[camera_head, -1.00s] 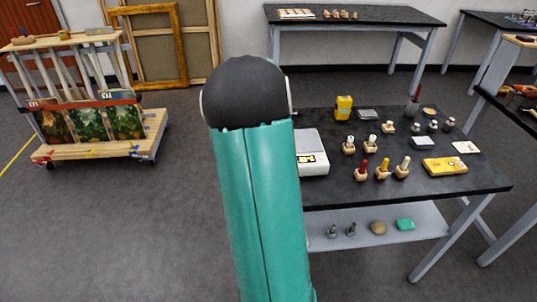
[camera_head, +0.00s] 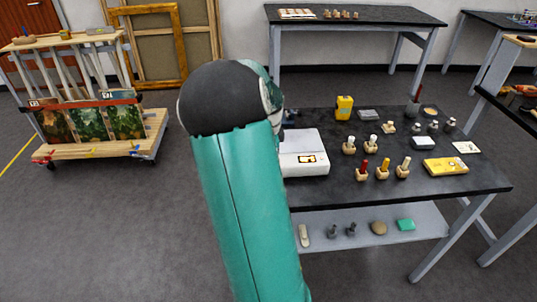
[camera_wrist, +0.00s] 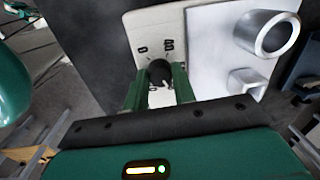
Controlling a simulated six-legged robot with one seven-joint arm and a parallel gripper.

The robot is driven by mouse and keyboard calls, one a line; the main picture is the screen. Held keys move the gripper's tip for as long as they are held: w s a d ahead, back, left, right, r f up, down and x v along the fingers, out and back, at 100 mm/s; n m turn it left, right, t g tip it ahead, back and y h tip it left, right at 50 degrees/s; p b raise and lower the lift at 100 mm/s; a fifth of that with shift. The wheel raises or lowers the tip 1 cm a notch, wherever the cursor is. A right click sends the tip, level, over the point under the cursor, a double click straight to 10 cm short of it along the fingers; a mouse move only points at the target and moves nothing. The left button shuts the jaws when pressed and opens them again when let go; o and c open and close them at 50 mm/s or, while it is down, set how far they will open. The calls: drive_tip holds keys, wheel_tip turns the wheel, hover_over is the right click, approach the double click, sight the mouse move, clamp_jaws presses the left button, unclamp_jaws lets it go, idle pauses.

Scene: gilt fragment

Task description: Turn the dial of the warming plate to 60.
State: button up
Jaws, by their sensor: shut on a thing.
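The warming plate (camera_head: 303,143) is a low white unit at the left end of the black table in the head view, partly hidden by my arm. In the wrist view its pale front panel (camera_wrist: 150,30) carries small dark markings, and its bright metal top (camera_wrist: 205,50) lies to the right. The dark round dial (camera_wrist: 160,72) sits on the panel between the green fingers of my gripper (camera_wrist: 160,84). The fingers are shut on the dial, one on each side. The markings are too small to read, so the setting cannot be told. My gripper is hidden in the head view.
A metal cylinder (camera_wrist: 270,38) and a small block-like metal piece (camera_wrist: 246,83) are on the plate's right side. Several bottles in wooden stands, a yellow box (camera_head: 445,165) and other small items crowd the black table (camera_head: 330,191). A wheeled painting rack (camera_head: 95,150) stands left.

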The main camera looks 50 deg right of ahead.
drive_tip(key=shift+r+m, duration=0.1)
drive_tip(key=shift+m, duration=0.2)
drive_tip(key=o, duration=0.7)
wheel_tip(320, 180, up, 14)
drive_tip(key=shift+s+a, duration=0.3)
idle(0.5)
